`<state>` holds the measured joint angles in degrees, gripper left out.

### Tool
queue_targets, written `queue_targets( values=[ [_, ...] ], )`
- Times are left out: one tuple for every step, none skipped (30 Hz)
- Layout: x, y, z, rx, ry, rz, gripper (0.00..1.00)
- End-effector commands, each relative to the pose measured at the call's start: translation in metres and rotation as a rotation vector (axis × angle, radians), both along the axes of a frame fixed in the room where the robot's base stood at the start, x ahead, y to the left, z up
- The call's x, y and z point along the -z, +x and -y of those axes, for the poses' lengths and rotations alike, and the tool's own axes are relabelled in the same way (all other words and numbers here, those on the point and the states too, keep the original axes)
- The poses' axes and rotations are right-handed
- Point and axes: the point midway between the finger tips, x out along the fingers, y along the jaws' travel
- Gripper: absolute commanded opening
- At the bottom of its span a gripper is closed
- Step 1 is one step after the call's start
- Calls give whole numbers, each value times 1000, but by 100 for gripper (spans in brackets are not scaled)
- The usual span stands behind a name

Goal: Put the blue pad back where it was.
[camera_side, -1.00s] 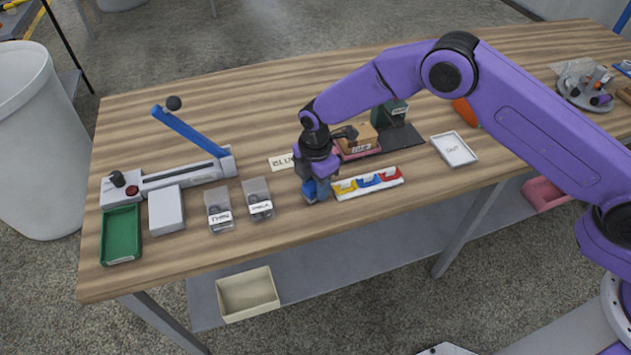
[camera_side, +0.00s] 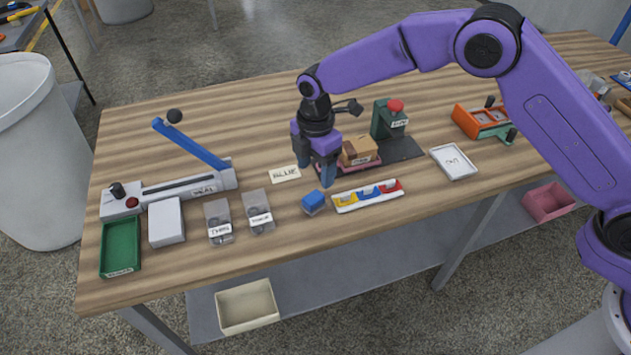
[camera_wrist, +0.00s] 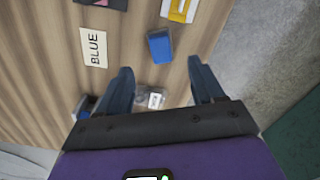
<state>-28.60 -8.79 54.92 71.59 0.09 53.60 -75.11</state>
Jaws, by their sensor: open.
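The blue pad (camera_side: 313,203) is a small blue block with a pale lower edge. It rests on the table just left of the white rack (camera_side: 345,207) with yellow, blue and red parts. In the wrist view the blue pad (camera_wrist: 160,46) lies beyond my fingertips. My gripper (camera_side: 322,180) is open and empty, above the table and a little above the pad. In the wrist view my gripper (camera_wrist: 158,72) shows its two fingers spread apart. A card reading BLUE (camera_side: 285,174) lies on the table to the left, behind the pad.
Two clear labelled boxes (camera_side: 258,212) stand left of the pad. Farther left are a white block (camera_side: 166,222), a green tray (camera_side: 121,246) and a sealer with a blue lever (camera_side: 190,143). A pink tray with a brown block (camera_side: 357,151) stands behind the rack.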

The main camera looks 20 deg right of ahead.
Motion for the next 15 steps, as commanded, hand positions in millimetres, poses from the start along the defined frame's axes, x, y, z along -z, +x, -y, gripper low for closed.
queue_targets(
  values=[
    [-8, 1, 0, 0, 2, 2, 67],
    [-12, 1, 0, 0, 1, 2, 67],
    [-16, 1, 0, 0, 1, 2, 67],
    [-19, 1, 0, 0, 2, 1, 67],
    [-21, 0, 0, 0, 0, 1, 67],
    [-23, 0, 0, 0, 0, 1, 67],
    [-25, 0, 0, 0, 0, 0, 67],
    [-26, 0, 0, 0, 0, 0, 67],
    [-26, 0, 0, 0, 0, 0, 67],
    [-27, 0, 0, 0, 0, 0, 67],
    [-27, 0, 0, 0, 0, 0, 67],
    [-27, 0, 0, -1, 0, 0, 67],
    [-27, 0, 0, 0, 0, 0, 67],
    [-27, 0, 0, -1, 0, 0, 67],
    [-27, 0, 0, 0, 0, 0, 67]
  ],
)
